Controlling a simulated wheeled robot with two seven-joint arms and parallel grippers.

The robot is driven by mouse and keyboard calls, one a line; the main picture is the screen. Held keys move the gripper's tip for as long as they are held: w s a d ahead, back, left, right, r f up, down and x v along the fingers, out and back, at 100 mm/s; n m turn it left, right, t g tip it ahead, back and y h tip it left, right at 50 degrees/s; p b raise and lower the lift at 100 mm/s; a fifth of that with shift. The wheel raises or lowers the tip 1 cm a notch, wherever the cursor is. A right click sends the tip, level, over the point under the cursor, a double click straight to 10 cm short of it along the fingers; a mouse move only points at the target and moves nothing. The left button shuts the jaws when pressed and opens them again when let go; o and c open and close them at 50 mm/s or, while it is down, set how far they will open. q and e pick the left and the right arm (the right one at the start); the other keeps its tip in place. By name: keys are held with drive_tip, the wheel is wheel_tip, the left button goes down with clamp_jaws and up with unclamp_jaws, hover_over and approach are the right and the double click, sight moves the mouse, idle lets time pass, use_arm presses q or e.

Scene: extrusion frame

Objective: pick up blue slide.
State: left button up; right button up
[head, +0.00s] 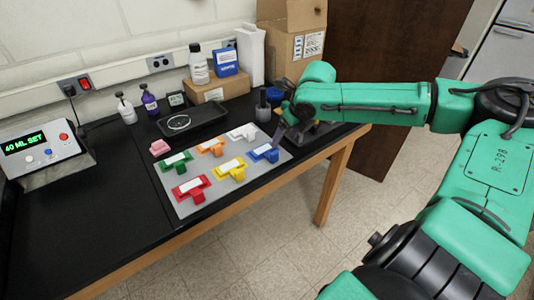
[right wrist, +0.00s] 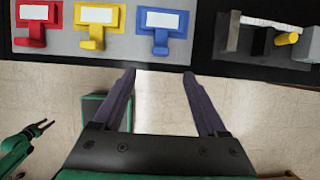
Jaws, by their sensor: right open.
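The blue slide (head: 270,156) is a blue T-shaped piece with a white label, at the right front corner of a grey mat (head: 213,196). In the right wrist view the blue slide (right wrist: 160,40) lies ahead of my fingertips, its tab pointing toward me. My right gripper (head: 281,138) is just beside it in the head view. In the right wrist view my right gripper (right wrist: 160,74) is open, with nothing between its fingers. My left gripper (right wrist: 43,128) shows small at the lower left of the right wrist view, its fingers apart; it is outside the head view.
Yellow (head: 231,171), red (head: 190,190), green (head: 177,163), orange (head: 211,147) and white (head: 241,133) pieces share the mat. A black tray (head: 194,121) and a pink block (head: 159,147) are behind.

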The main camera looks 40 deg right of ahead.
sight(276, 156)
drive_tip(key=b+x, duration=0.1)
drive_tip(key=x, duration=0.4)
drive_tip(key=shift+f, duration=0.4)
drive_tip(key=x, duration=0.4)
drive_tip(key=shift+d+f, duration=0.1)
drive_tip(key=shift+f, duration=0.3)
drive_tip(key=shift+w+f, duration=0.25)
drive_tip(key=shift+s, duration=0.1)
clamp_jaws()
